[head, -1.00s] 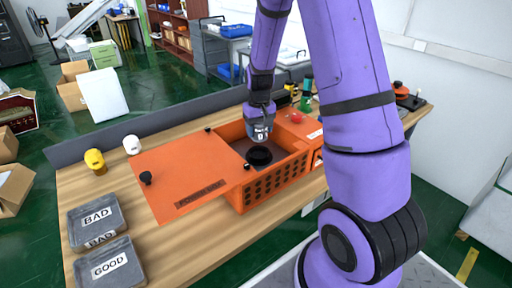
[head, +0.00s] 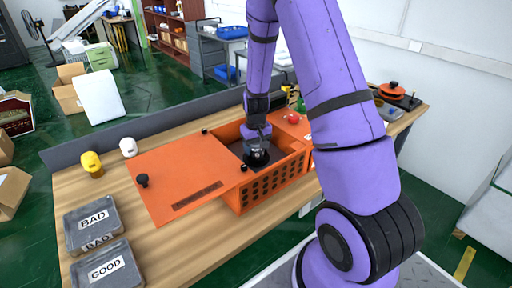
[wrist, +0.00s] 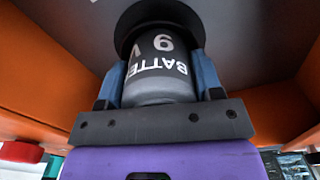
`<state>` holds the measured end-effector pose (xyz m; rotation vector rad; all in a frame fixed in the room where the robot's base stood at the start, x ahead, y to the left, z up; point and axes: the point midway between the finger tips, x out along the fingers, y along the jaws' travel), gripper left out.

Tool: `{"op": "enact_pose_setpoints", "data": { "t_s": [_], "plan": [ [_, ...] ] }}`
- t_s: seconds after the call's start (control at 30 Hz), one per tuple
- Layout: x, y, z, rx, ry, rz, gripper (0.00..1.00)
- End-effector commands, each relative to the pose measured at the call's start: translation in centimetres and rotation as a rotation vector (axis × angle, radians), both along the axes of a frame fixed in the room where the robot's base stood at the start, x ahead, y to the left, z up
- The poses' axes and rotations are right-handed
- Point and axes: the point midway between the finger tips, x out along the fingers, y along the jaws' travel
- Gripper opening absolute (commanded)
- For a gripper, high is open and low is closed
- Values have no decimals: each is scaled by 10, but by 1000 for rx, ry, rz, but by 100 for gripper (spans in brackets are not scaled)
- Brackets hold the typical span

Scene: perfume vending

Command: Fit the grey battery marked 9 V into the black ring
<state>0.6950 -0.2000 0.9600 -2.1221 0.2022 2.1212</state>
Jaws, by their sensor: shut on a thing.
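The grey battery (wrist: 160,68), with white lettering and a 9, is held between the blue fingers of my gripper (wrist: 157,84) in the wrist view. Its far end meets the black ring (wrist: 130,25), whose rim hides that end. I cannot tell how deep the battery sits. In the head view my gripper (head: 257,139) points down into the orange box (head: 270,190), right over the black ring (head: 256,159). The battery there is small and mostly hidden.
The orange box walls (wrist: 47,92) stand close on both sides of my gripper. An orange lid panel (head: 180,175) with black knobs lies left. Grey trays marked BAD (head: 92,217) and GOOD (head: 105,268) stand front left, with yellow (head: 91,164) and white (head: 129,147) items behind.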

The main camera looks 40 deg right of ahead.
Motion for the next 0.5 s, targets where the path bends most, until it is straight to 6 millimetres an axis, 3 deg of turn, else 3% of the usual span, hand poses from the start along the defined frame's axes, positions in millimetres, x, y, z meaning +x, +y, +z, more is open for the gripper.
{"op": "enact_pose_setpoints", "data": {
  "t_s": [0.47,0.5],
  "plan": [
    [-1,0,-13,1,4,0,24],
    [-2,0,-13,1,5,0,65]
  ]
}}
